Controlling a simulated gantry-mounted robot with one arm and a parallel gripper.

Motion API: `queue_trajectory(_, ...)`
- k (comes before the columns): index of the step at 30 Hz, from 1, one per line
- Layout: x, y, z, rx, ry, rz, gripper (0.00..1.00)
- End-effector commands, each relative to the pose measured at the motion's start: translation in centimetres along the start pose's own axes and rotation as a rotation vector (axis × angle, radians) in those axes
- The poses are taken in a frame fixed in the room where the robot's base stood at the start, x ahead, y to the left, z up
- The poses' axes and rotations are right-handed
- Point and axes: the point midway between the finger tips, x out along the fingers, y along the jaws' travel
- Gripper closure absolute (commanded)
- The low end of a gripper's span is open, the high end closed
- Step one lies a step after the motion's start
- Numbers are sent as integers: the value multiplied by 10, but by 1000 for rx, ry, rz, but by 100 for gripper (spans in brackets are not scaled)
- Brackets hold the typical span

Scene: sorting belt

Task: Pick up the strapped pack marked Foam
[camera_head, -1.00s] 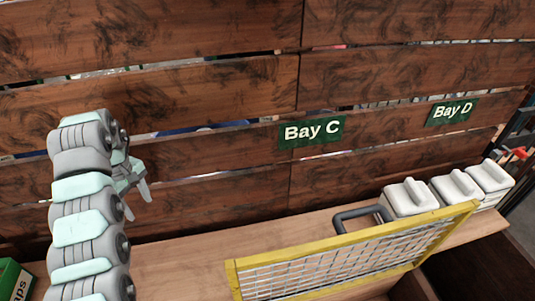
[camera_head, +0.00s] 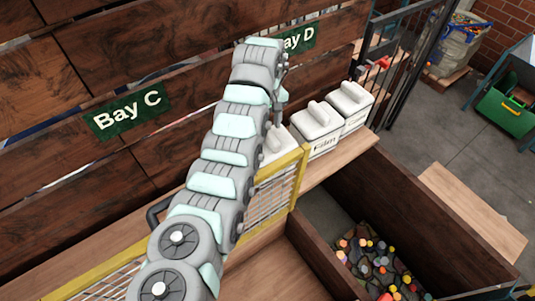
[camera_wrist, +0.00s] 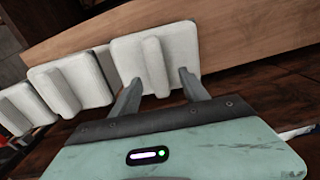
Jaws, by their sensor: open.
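Three white strapped packs with raised top handles stand in a row on the wooden shelf. The leftmost pack (camera_head: 273,148) is partly behind my arm and its label is hidden. The middle pack (camera_head: 315,125) reads "Film". The label of the right pack (camera_head: 350,104) is too small to read surely. My gripper (camera_head: 282,98) is by the leftmost pack, partly hidden by my arm. In the wrist view my open fingers (camera_wrist: 158,79) point at the nearest pack (camera_wrist: 185,45), with its handle between them in the picture. I cannot tell their height above it. No "Foam" label is readable.
A yellow-framed mesh guard (camera_head: 298,180) stands in front of the shelf, near a dark grey handle (camera_head: 154,212). A slatted wooden wall with signs Bay C (camera_head: 127,110) and Bay D rises behind. A wooden bin (camera_head: 400,200) holding dark lumps and coloured pieces lies at right.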

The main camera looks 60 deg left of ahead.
Motion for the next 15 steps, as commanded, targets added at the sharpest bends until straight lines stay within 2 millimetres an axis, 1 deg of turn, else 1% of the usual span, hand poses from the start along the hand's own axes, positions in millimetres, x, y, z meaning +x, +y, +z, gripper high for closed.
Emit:
queue_trajectory(2,6,-2,0,-4,-4,-4,47)
queue_trajectory(3,11,-1,3,-1,-7,-6,47)
queue_trajectory(9,33,3,4,0,-1,-3,47)
queue_trajectory(15,46,3,4,0,-1,-2,47)
